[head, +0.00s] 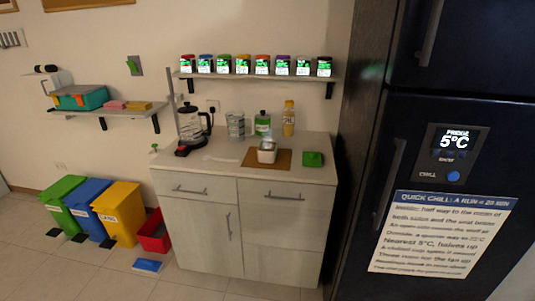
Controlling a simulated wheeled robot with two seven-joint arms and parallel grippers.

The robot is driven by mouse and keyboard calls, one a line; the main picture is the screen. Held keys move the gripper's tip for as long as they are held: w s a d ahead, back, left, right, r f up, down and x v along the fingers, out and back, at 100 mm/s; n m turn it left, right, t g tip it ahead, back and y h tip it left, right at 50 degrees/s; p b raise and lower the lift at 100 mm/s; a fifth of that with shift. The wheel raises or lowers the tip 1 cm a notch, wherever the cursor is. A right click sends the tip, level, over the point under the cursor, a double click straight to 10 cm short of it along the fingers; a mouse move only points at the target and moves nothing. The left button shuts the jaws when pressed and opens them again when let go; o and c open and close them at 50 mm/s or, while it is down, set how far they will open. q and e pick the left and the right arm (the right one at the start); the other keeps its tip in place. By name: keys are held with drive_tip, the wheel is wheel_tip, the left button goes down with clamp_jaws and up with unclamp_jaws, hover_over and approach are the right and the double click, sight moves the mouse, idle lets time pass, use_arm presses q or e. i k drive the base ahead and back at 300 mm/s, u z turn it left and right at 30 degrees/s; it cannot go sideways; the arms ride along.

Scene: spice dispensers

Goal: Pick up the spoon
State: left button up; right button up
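I cannot make out a spoon for certain. A thin pale shape (222,158) lies on the counter (225,172) left of the brown board, too faint to tell what it is. A small silver-white container (267,152) stands on the brown board (283,160); its inside is too small to read. Several spice dispensers (242,65) with lit green fronts and coloured lids stand in a row on the wall shelf above. Neither of my grippers shows in the head view.
A glass kettle-like appliance (190,124), a clear jar (236,125), a green-labelled bottle (262,124) and a yellow bottle (288,118) stand at the counter's back. A green cloth-like item (313,158) lies right. A dark fridge (440,110) stands right, bins (90,205) left.

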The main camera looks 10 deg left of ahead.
sight(206, 158)
drive_tip(key=u, duration=0.7)
drive_tip(key=i, duration=1.7)
drive_tip(key=z, duration=0.6)
